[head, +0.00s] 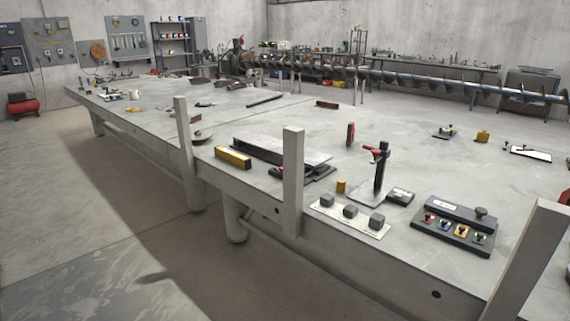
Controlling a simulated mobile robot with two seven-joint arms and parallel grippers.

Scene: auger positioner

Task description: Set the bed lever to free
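No part is clearly marked as the bed lever at this size. A black upright stand (380,178) with a red handle (373,153) at its top stands on the grey bed (250,115), right of the middle. A dark control box (455,228) near the bed's front right edge has a row of small coloured levers or knobs (448,229) and a round black knob (481,212). Their labels are too small to read. Neither of my grippers is in view.
Grey upright posts (293,180) rise along the bed's front edge, one close at the right (530,255). A plate with dark blocks (350,214) lies left of the control box. A long auger (430,82) runs along the back.

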